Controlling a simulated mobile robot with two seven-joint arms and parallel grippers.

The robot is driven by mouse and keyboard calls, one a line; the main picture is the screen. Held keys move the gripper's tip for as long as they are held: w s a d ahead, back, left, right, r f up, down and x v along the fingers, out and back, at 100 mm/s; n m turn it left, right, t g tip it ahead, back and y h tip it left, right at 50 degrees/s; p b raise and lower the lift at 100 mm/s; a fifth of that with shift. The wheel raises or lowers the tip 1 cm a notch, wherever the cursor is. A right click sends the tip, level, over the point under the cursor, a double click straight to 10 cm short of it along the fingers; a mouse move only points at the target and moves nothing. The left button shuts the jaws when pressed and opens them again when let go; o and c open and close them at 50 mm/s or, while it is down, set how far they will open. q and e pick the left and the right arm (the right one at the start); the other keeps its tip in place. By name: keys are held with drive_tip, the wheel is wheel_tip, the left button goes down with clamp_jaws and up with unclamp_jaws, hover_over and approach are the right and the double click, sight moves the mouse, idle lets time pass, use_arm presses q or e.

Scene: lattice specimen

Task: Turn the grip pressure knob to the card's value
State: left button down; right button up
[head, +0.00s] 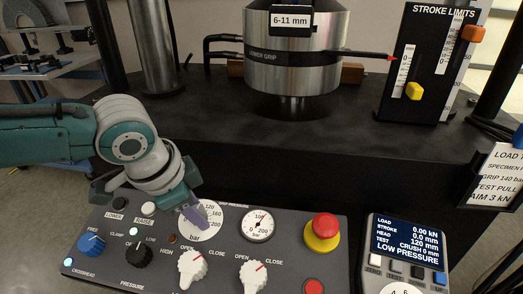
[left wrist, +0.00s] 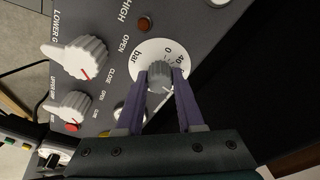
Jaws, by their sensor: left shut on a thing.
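The grip pressure knob (left wrist: 160,76) is a grey ribbed knob on a white dial (left wrist: 150,50) marked in bar. My left gripper (left wrist: 162,82) has its two purple fingers on either side of the knob and is shut on it. In the head view the left gripper (head: 193,217) covers the knob and part of the dial (head: 213,213), where 120, 160 and 200 show. I cannot tell which value the knob points at. The card (head: 499,175) at the right edge reads "GRIP 140 bar". A round bar gauge (head: 257,224) sits right of the dial. My right gripper is not in view.
The panel holds a red emergency button (head: 323,230), two white lever knobs (head: 192,268) (head: 250,275), a blue knob (head: 92,243) and a black knob (head: 137,253). A handset (head: 407,243) shows "LOW PRESSURE". The steel lower grip (head: 292,70) stands behind.

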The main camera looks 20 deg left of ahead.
use_arm(q)
drive_tip(key=m, duration=0.2)
drive_tip(key=shift+m, duration=0.4)
drive_tip(key=shift+m+h, duration=0.3)
drive_tip(key=shift+m, duration=1.2)
drive_tip(key=shift+g, duration=0.3)
drive_tip(key=c, duration=0.5)
unclamp_jaws()
drive_tip(key=p+v, duration=0.3)
drive_tip(key=v, duration=0.7)
